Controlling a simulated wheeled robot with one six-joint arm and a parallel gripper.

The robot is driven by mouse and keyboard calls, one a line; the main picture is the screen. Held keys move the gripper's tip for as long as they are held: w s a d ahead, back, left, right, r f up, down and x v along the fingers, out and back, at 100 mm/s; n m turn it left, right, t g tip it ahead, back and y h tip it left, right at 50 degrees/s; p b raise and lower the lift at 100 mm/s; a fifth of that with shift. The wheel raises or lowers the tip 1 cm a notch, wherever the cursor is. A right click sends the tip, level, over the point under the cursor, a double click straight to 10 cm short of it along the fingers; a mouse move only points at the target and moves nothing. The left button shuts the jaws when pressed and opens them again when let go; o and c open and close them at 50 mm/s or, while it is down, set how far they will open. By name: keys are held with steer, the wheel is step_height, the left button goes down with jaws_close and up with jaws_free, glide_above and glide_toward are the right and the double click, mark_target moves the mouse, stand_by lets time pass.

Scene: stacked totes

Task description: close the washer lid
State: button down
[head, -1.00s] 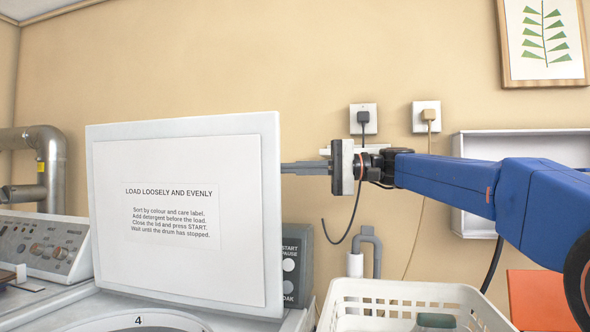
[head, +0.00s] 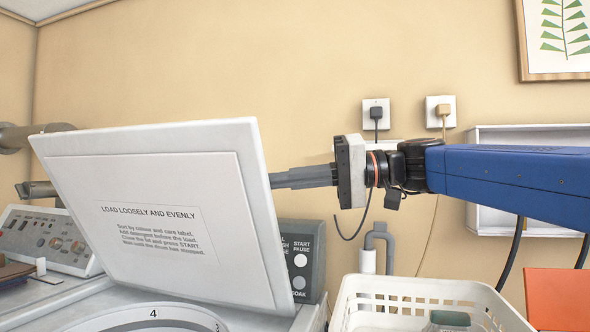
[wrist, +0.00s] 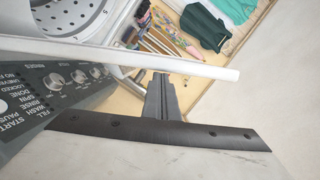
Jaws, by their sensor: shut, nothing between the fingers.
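The washer lid (head: 185,265) is a white panel with a printed notice on its inner face. It stands part open, hinged at the bottom in the head view, its top leaning toward the camera. My gripper (head: 280,180) is shut and empty, reaching in from the right with its fingertips behind the lid's right edge. In the wrist view the shut fingers (wrist: 159,85) end at the lid's pale edge (wrist: 130,58); whether they touch it I cannot tell. The washer's tub opening (head: 150,318) lies below the lid, and its drum (wrist: 75,15) shows in the wrist view.
The washer's control panel (head: 300,265) is behind the lid at right. Another control panel (head: 45,238) is at left. Wall sockets with cords (head: 376,110) are behind my arm.

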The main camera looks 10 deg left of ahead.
steer(key=s+a+f+n, duration=0.1)
steer(key=s+f+n, duration=0.1)
steer(key=s+f, duration=0.4)
steer(key=s+f+n+t+h, duration=0.1)
steer(key=s+f+n, duration=0.2)
steer(key=s+f, duration=0.4)
steer(key=s+a+f+n+t, duration=0.1)
steer(key=s+f+n, duration=0.1)
steer(key=s+f, duration=0.5)
steer(key=shift+a+f+n, duration=0.2)
steer(key=shift+f, duration=0.95)
steer(key=shift+a+f+n, duration=0.15)
steer(key=shift+f+n, duration=0.05)
steer(key=shift+f, duration=0.9)
steer(key=shift+s+f, duration=0.1)
steer(key=shift+f, duration=0.8)
steer(key=shift+t, duration=0.4)
